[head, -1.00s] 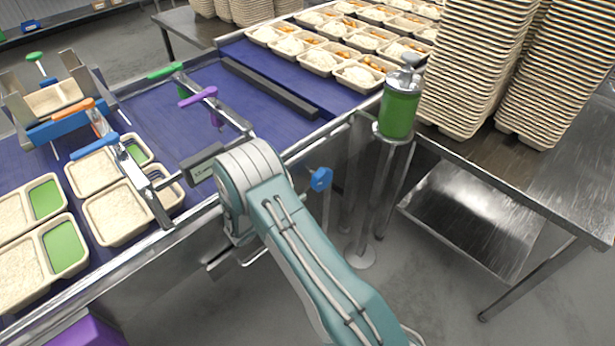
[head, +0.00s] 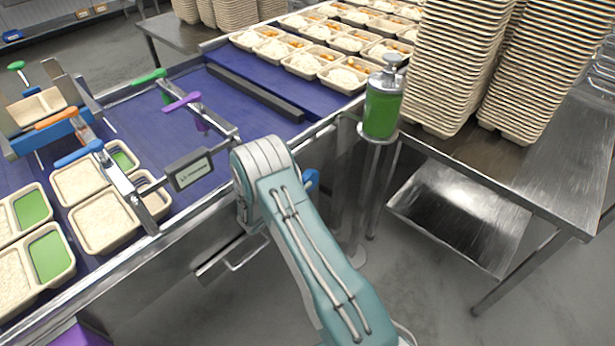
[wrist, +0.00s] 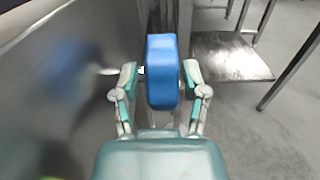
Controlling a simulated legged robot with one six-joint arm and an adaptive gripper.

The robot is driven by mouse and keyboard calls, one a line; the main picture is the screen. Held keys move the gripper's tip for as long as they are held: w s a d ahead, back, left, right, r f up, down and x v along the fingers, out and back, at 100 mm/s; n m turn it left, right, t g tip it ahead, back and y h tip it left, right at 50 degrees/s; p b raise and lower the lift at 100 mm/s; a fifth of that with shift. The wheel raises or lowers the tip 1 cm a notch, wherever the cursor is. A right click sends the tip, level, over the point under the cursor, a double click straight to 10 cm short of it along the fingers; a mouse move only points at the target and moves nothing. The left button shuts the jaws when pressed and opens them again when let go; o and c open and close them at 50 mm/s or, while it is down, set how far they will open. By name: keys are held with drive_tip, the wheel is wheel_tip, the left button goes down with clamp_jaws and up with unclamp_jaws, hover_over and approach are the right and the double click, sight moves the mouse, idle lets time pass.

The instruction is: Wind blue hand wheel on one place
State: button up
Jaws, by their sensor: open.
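The blue hand wheel (wrist: 162,72) sits on the side of the conveyor frame. In the wrist view it stands between the two open fingers of my gripper (wrist: 162,80), with the left finger close to it and its shaft showing at the left. I cannot tell whether either finger touches it. In the head view only a small part of the blue hand wheel (head: 311,181) shows beside my arm, which hides the rest of it. My gripper itself is hidden behind my arm in the head view.
The blue conveyor belt (head: 235,115) carries rice trays (head: 105,222) at the left and filled trays at the back. A green dispenser (head: 382,105) stands on a post right of my arm. A steel table (head: 560,150) with tall tray stacks is at the right. A digital display (head: 189,169) hangs on the rail.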

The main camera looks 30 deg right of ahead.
sight(309, 175)
drive_tip(key=shift+x, duration=1.6)
clamp_jaws()
drive_tip(key=shift+d+r+g+y, duration=0.15)
drive_tip(key=shift+g+y, duration=0.25)
drive_tip(key=shift+y, duration=0.7)
drive_tip(key=shift+w+d+f+g+y, duration=0.1)
drive_tip(key=shift+g+y, duration=0.1)
drive_tip(key=shift+y, duration=0.35)
drive_tip(key=shift+w+d+f+g+y, duration=0.1)
drive_tip(key=shift+g+y, duration=0.1)
drive_tip(key=shift+y, duration=0.35)
